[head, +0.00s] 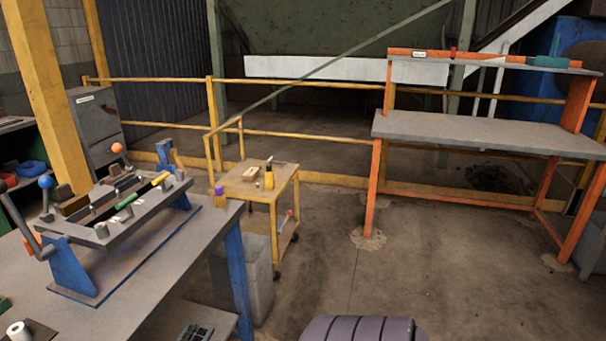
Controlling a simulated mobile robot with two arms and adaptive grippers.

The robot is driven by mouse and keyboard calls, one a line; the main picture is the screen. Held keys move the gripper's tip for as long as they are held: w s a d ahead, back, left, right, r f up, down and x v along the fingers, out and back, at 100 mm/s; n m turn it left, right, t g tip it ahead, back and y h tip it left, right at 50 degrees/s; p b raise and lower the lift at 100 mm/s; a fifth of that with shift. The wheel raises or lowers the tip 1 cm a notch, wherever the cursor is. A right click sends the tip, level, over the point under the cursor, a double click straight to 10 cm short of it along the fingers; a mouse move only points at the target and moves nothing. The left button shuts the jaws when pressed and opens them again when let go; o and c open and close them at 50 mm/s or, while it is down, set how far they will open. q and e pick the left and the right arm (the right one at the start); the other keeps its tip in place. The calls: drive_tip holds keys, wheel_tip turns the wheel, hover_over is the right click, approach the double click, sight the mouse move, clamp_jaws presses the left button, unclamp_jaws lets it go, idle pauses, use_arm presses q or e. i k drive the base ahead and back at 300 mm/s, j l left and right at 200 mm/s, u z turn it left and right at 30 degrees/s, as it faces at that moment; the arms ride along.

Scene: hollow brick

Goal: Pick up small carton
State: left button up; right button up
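A small tan box (251,173), which looks like the small carton, sits on the top of the yellow cart (238,191) near the middle of the head view. It is small and far off, so its details are hard to make out. A yellow bottle (269,179) with a dark top stands to its right on the same cart. Neither of my grippers is in view, and nothing touches the box.
A grey workbench (165,305) with a blue-legged fixture (120,220) fills the left. A grey bin (258,280) stands between bench and cart. An orange-framed bench (470,133) stands at the right. The concrete floor (335,265) between is clear.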

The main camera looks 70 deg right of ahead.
sight(252, 173)
drive_tip(key=z, duration=2)
drive_tip(key=i+u, duration=0.15)
drive_tip(key=u, duration=0.25)
drive_tip(key=i+l+u, duration=0.1)
drive_tip(key=u, duration=0.25)
drive_tip(key=i+l+u, duration=0.1)
drive_tip(key=u, duration=0.3)
drive_tip(key=i+l+u, duration=0.15)
drive_tip(key=l, duration=0.25)
drive_tip(key=i+l+u, duration=0.15)
drive_tip(key=l, duration=0.3)
drive_tip(key=i+l+u, duration=0.15)
drive_tip(key=l, duration=0.35)
drive_tip(key=i+l+u, duration=0.15)
drive_tip(key=l, duration=0.3)
drive_tip(key=i+l+u, duration=0.15)
drive_tip(key=l, duration=0.35)
